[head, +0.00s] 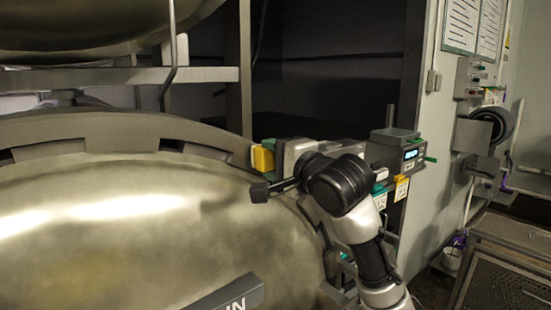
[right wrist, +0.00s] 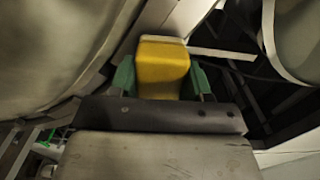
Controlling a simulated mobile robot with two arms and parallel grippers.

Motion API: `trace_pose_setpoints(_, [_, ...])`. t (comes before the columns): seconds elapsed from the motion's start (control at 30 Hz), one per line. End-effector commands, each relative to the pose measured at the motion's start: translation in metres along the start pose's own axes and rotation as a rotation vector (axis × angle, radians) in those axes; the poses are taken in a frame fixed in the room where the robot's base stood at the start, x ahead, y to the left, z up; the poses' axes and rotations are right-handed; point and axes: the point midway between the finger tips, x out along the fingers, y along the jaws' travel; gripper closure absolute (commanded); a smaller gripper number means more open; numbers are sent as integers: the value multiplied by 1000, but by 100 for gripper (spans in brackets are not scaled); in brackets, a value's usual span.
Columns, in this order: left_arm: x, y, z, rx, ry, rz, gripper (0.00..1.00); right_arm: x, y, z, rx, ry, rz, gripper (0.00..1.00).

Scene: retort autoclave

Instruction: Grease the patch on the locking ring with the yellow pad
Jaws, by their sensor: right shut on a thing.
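The yellow pad (head: 263,160) is held by my right gripper (head: 272,156) at the rim of the big vessel in the head view. In the right wrist view the pad (right wrist: 163,68) sits between the green fingers of my right gripper (right wrist: 160,80), which is shut on it. The locking ring (head: 110,126) is the grey toothed band around the domed metal door (head: 150,215). The pad is right by the ring's right upper part; I cannot tell whether they touch. The patch on the ring cannot be made out. My left gripper is not in view.
A second vessel (head: 90,25) hangs above on a grey frame (head: 245,70). A device with a small lit display (head: 411,154) stands right of my arm. A wall with a hose reel (head: 492,125) and a mesh-sided cart (head: 505,265) are at the right.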

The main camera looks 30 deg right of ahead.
Motion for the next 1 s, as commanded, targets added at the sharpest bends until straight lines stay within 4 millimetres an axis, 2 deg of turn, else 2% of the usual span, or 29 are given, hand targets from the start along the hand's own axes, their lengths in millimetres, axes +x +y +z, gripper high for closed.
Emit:
trace_pose_setpoints(0.47, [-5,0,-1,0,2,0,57,7,-1,1,0,-1,1,71])
trace_pose_setpoints(0.8, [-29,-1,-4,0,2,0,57,6,-17,27,1,-2,0,71])
trace_pose_setpoints(1.0, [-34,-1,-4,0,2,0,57,5,-19,35,1,0,0,71])
